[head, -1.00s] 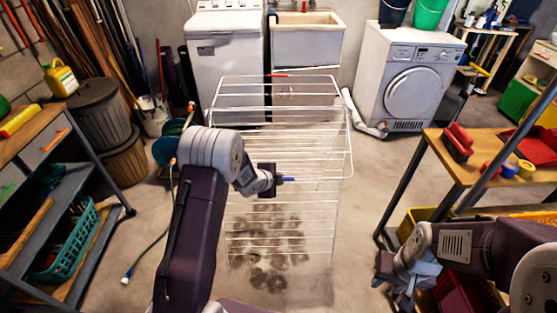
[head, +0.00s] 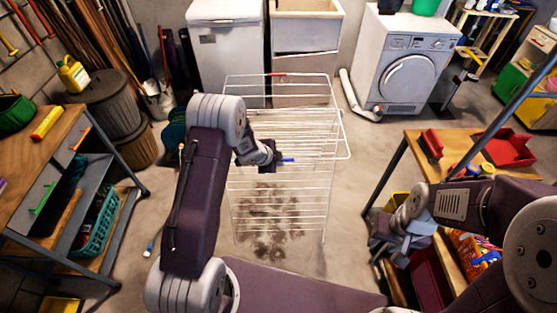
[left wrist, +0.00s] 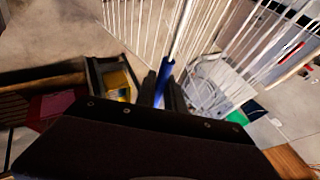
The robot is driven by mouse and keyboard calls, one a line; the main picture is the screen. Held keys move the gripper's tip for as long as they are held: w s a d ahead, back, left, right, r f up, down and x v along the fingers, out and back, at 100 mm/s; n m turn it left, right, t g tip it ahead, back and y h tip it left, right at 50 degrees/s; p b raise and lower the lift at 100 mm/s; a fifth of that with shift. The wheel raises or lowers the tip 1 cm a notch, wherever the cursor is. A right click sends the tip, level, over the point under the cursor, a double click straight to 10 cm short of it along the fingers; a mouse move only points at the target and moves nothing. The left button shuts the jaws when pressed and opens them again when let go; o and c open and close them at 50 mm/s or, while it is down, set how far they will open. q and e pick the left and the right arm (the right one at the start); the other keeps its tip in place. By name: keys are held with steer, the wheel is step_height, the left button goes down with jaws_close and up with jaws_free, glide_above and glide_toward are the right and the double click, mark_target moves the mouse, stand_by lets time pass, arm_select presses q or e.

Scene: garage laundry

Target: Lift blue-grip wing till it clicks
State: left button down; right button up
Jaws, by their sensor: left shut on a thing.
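A white wire drying rack (head: 325,200) stands on the floor in the middle of the head view. A blue grip (head: 288,160) sits on its near wing's bar. My left gripper (head: 272,157) is shut on the blue grip. In the left wrist view the blue grip (left wrist: 187,78) shows between the two dark fingers (left wrist: 165,88), with white bar running on above it. The gripper hides part of the grip. A red grip (head: 277,74) is on the rack's far edge. My right gripper (head: 388,238) is away from the rack, at the lower right; its jaw opening is unclear.
A wooden workbench (head: 415,150) with red trays stands at the right, close to my right arm. A shelf unit (head: 60,215) with a teal basket (head: 95,230) stands at the left. A washing machine (head: 405,70) is behind at the right. Bare floor lies around the rack.

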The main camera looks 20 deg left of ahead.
arm_select(q)
steer(key=shift+w+r, duration=0.15)
steer(key=shift+r, duration=0.1)
steer(key=c, duration=1.4)
jaws_free()
steer(key=shift+c, duration=0.2)
steer(key=shift+r, duration=0.1)
steer(key=v, duration=0.9)
steer(key=shift+p, duration=0.4)
